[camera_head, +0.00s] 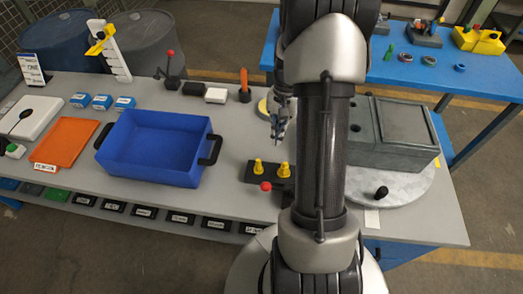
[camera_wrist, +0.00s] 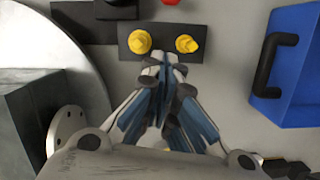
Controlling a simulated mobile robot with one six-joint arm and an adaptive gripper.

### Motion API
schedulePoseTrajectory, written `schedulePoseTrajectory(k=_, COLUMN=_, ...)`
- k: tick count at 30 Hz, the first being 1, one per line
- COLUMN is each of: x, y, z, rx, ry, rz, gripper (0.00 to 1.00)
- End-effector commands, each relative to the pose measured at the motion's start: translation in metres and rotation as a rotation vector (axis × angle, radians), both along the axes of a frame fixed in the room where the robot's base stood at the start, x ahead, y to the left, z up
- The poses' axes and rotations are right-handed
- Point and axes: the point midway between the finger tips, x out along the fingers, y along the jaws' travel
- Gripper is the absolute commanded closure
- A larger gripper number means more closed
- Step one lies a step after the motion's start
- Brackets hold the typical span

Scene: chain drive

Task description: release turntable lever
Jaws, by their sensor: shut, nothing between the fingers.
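The round grey turntable (camera_head: 415,189) lies at the table's right and carries a dark grey box (camera_head: 395,133). A lever with a black knob (camera_head: 381,192) stands at its front edge. A red knob (camera_head: 265,186) sits by a black block with two yellow pegs (camera_head: 257,167), left of the turntable; its edge also shows in the wrist view (camera_wrist: 171,2). Which of the two is the turntable lever, I cannot tell. My gripper (camera_head: 278,135) is shut and empty behind the block, apart from both knobs. The wrist view shows its closed fingers (camera_wrist: 163,100) beside the yellow pegs.
A blue crate (camera_head: 150,163) with black handles stands left of my gripper. An orange tray (camera_head: 66,143) lies farther left. Another red-knobbed lever (camera_head: 170,62) stands at the back. My arm covers part of the table between the block and the turntable.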

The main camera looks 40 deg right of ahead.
Motion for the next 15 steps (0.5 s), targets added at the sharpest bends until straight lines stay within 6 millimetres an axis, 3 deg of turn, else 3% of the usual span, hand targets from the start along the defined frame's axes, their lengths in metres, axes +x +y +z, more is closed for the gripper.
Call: schedulePoseTrajectory(k=15, x=-0.0019, y=-0.0016, z=-0.0121, rx=0.006, ry=0.007, rz=-0.013, gripper=1.0)
